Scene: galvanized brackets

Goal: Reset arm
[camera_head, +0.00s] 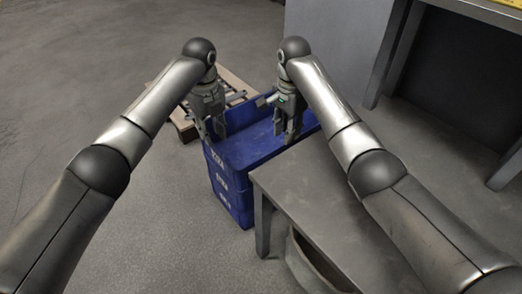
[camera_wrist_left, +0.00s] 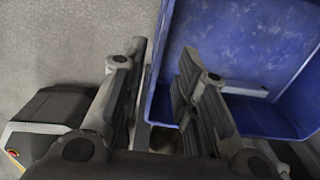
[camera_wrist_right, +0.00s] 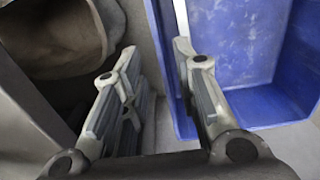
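My left gripper (camera_head: 213,132) hangs over the left side of the blue bin (camera_head: 228,190). In the left wrist view its fingers (camera_wrist_left: 157,65) are apart, with the bin's side wall showing between them. My right gripper (camera_head: 287,138) hangs over the right part of the bin. In the right wrist view its fingers (camera_wrist_right: 155,55) are also apart, with the bin's edge between them. Neither gripper shows anything held. I cannot tell whether the fingers touch the bin wall. The part of the bin seen in the right wrist view looks empty.
A grey table (camera_head: 320,195) stands close to the bin's right side, under my right arm. A wooden pallet (camera_head: 183,122) lies behind the bin. A grey workbench (camera_head: 470,22) stands at the back right. A round container (camera_wrist_right: 65,38) is below the table. Floor at left is clear.

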